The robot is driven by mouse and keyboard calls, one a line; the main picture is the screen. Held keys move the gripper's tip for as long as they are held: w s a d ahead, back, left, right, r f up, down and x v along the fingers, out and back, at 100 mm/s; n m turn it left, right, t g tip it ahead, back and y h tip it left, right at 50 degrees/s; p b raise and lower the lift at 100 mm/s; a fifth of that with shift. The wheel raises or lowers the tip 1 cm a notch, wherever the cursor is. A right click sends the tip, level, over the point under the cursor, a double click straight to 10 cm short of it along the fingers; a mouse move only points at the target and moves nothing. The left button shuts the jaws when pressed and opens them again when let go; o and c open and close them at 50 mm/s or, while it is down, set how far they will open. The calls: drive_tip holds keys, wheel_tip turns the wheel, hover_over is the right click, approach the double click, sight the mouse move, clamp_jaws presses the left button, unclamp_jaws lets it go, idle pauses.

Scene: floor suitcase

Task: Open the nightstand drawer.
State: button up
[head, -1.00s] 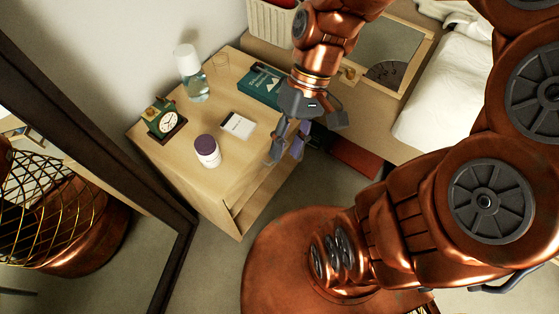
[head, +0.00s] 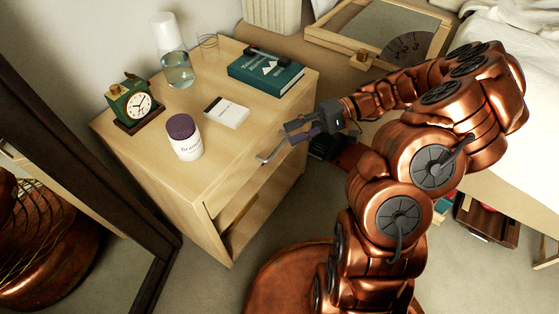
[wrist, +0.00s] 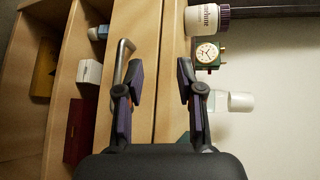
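The wooden nightstand (head: 170,185) stands left of centre in the head view. Its drawer front faces right and looks closed. A metal bar handle (head: 268,158) sticks out from the drawer front; it also shows in the wrist view (wrist: 124,50). My gripper (head: 292,133) is close in front of the drawer, by the handle's far end. In the wrist view my gripper (wrist: 160,82) is open and empty. Its left finger overlaps the handle's lower end, and the handle is not between the fingers. I cannot tell whether finger and handle touch.
Open shelves below hold a white box (wrist: 90,72). A dark-framed mirror (head: 90,150) stands left, the bed (head: 515,75) right.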

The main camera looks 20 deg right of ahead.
sight(280, 147)
drive_tip(key=w+d+f+m+t+b, duration=0.1)
drive_tip(key=d+f+m+t+b, duration=0.1)
drive_tip(key=d+f, duration=0.35)
drive_tip(key=shift+y, duration=0.3)
drive_tip(key=shift+f+b+x, duration=0.15)
drive_tip(key=shift+b+x, duration=0.45)
drive_tip(key=shift+x, duration=1.8)
drive_tip(key=shift+f+b+x, duration=0.15)
drive_tip(key=shift+b+x, duration=0.45)
drive_tip(key=shift+x, duration=1.75)
drive_tip(key=shift+c, duration=0.4)
clamp_jaws()
